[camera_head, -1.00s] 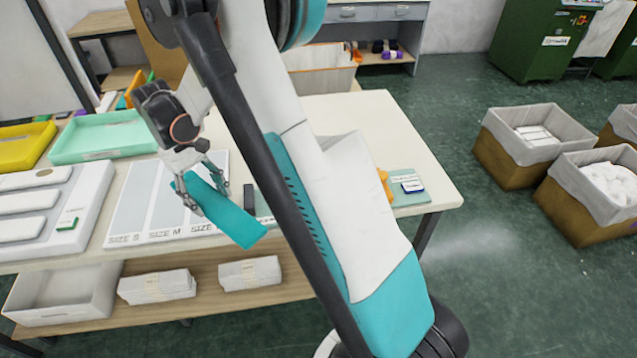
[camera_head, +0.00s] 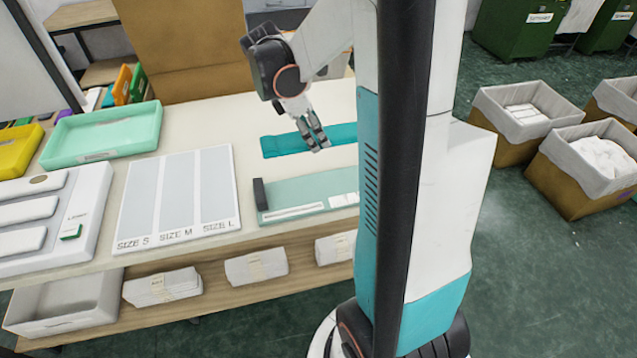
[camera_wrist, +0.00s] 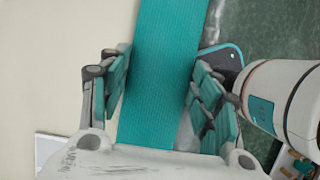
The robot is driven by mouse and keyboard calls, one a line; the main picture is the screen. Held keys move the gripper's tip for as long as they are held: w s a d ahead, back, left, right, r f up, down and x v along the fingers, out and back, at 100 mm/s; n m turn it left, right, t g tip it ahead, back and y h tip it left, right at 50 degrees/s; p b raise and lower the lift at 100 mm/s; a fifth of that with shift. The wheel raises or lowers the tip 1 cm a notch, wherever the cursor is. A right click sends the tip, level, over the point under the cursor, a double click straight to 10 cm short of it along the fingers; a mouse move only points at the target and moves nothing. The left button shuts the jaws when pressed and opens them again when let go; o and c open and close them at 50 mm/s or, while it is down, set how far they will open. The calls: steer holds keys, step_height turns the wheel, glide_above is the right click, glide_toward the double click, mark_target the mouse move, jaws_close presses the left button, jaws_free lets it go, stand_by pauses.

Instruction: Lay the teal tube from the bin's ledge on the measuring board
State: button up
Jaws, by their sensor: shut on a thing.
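The teal tube (camera_head: 283,145) is a flat ribbed strip. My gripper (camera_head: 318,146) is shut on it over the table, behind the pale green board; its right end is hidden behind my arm. In the wrist view the tube (camera_wrist: 165,60) runs lengthwise between the two fingers. I cannot tell how high it is above the table. The pale green board (camera_head: 315,186), with a dark block at its left end and white strips along its front, looks like the measuring board. My arm hides its right end.
A white board marked SIZE S, M, L (camera_head: 180,195) lies left of the green board. Farther left are a white panel with slots (camera_head: 85,225), a mint tray (camera_head: 105,133) and a yellow tray (camera_head: 15,150). Bare tabletop surrounds the tube. Lined bins (camera_head: 555,185) stand at right.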

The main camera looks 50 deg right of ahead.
mark_target(319, 187)
step_height(319, 187, down, 18)
steer(key=b, duration=0.5)
steer(key=shift+r+b, duration=0.25)
steer(key=shift+b, duration=0.05)
steer(key=shift+r, duration=0.1)
steer(key=o, duration=0.9)
steer(key=shift+p+v, duration=2.05)
steer(key=shift+v, duration=3.95)
